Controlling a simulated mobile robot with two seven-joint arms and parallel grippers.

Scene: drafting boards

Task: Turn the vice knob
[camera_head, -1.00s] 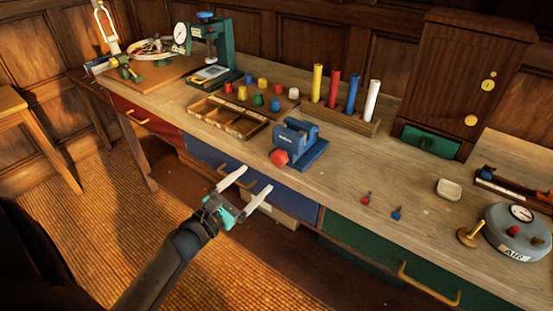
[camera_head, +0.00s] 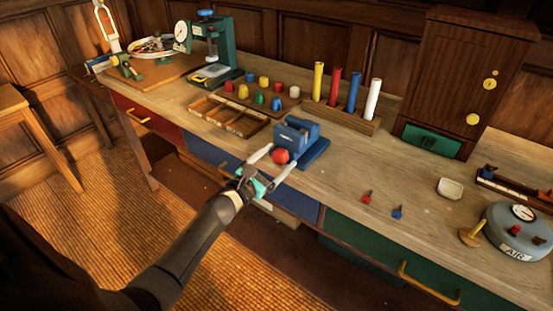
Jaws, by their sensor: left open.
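A blue vice (camera_head: 303,139) stands on the workbench near its front edge. Its red round knob (camera_head: 281,156) faces the front of the bench. My left gripper (camera_head: 272,158) is open, with its two white fingers pointing at the vice. The fingertips are close to the knob, one on its left and one on its right in the picture. Whether either finger touches the knob I cannot tell. My right gripper is not in the view.
An open wooden compartment tray (camera_head: 207,107) lies left of the vice. Behind it is a board with several coloured pegs (camera_head: 261,100). A wooden rack (camera_head: 345,117) holds upright coloured rods. Small red (camera_head: 367,197) and blue (camera_head: 397,212) pieces lie to the right. Drawer handles (camera_head: 430,283) jut from the bench front.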

